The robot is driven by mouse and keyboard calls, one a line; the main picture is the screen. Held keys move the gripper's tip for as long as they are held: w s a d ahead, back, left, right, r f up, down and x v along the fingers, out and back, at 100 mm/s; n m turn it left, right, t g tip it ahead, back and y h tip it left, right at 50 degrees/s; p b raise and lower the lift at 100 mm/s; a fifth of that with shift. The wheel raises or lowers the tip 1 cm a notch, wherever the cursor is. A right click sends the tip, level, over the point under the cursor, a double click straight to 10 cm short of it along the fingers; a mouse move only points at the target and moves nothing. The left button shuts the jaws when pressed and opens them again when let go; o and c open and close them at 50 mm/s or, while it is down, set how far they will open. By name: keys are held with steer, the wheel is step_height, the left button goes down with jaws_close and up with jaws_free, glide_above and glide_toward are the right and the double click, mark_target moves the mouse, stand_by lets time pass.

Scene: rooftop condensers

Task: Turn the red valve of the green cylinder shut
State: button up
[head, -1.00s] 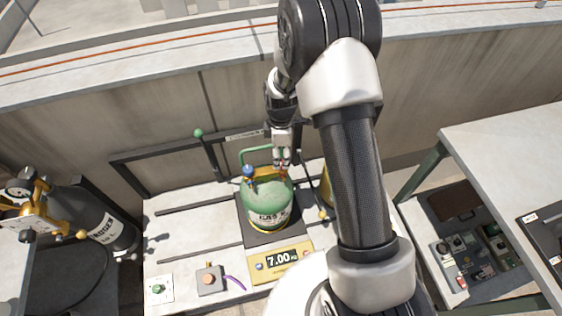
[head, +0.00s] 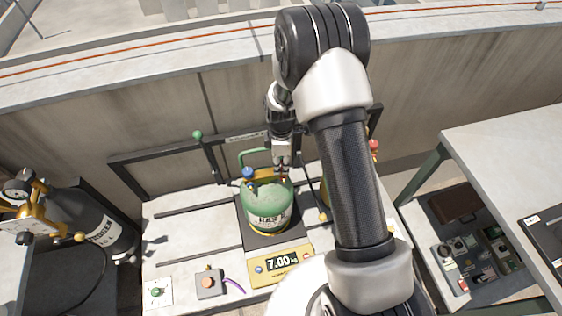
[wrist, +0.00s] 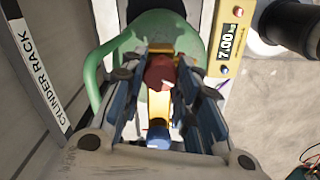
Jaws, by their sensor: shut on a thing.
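The green cylinder (head: 268,204) stands upright on a scale (head: 280,262) whose display reads 7.00. Its green handle loop shows behind it and at the left in the wrist view (wrist: 93,65). The red valve (wrist: 161,73) sits on the cylinder's yellow fitting, and a blue valve (head: 248,173) is on the fitting's other end. It also shows in the wrist view (wrist: 159,137). My gripper (wrist: 167,82) points down over the fitting, with its fingers closed on both sides of the red valve. In the head view my gripper (head: 283,160) largely hides the red valve.
A rail labelled cylinder rack (head: 245,137) and a concrete wall stand behind. A dark nitrogen cylinder (head: 100,230) with gauges is at left. A small box with an orange button (head: 209,281) is in front. A table (head: 510,160) with a lower shelf is at right.

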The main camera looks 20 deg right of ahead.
steer(key=c, duration=0.5)
steer(key=shift+o, duration=0.2)
